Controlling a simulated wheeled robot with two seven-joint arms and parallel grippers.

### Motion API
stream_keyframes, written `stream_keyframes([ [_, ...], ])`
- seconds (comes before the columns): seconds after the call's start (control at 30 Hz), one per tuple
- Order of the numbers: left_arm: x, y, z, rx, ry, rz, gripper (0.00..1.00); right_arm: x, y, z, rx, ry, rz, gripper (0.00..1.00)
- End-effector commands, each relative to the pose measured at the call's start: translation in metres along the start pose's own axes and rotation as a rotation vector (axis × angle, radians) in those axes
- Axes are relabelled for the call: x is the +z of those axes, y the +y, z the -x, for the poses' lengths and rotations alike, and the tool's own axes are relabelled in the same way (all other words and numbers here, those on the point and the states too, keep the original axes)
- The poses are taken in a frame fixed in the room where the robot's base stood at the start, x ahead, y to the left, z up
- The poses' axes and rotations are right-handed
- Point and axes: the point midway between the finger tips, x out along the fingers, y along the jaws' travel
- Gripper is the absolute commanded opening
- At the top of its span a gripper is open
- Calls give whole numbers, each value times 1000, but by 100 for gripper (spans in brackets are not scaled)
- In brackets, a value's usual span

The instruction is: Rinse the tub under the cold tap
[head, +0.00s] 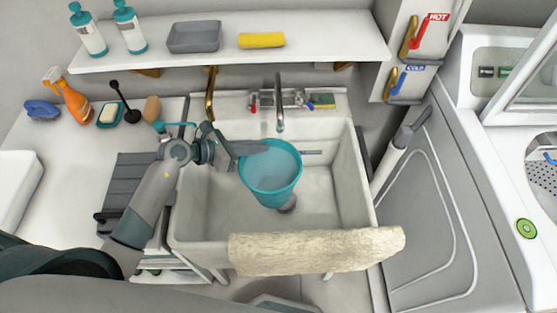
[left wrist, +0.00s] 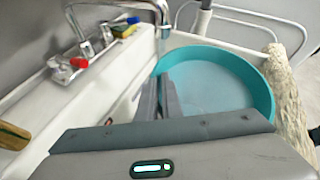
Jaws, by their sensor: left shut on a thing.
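The tub is a round teal bucket (head: 272,197) held upright inside the white sink, above the drain. Its inside looks pale blue, like cloudy water. In the left wrist view the tub (left wrist: 262,85) fills the right half. My left gripper (head: 262,147) is shut on the tub's rim at its back left; its fingers also show in the left wrist view (left wrist: 160,97). The chrome tap (head: 279,108) stands at the sink's back, its spout end close to the tub's back rim. I see no clear stream. A red-marked handle (left wrist: 79,62) is on the tap body. My right gripper is not in view.
The sink (head: 222,208) has free room left and right of the tub. A beige towel (head: 315,250) hangs over its front edge. A shelf (head: 230,53) runs above. HOT and COLD levers (head: 398,82) are on the right wall.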

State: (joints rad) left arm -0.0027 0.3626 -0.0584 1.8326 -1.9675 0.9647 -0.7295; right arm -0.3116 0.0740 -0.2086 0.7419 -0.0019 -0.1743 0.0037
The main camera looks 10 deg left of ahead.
Motion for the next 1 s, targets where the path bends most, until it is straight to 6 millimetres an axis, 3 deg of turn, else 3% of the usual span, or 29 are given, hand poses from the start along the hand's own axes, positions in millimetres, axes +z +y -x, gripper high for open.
stream_keyframes([
  [0.6, -16, -26, 25, 0, 1, 1, 0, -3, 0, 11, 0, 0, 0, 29],
  [1.0, -17, -28, 26, 0, 0, 0, 0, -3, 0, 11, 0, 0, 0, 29],
])
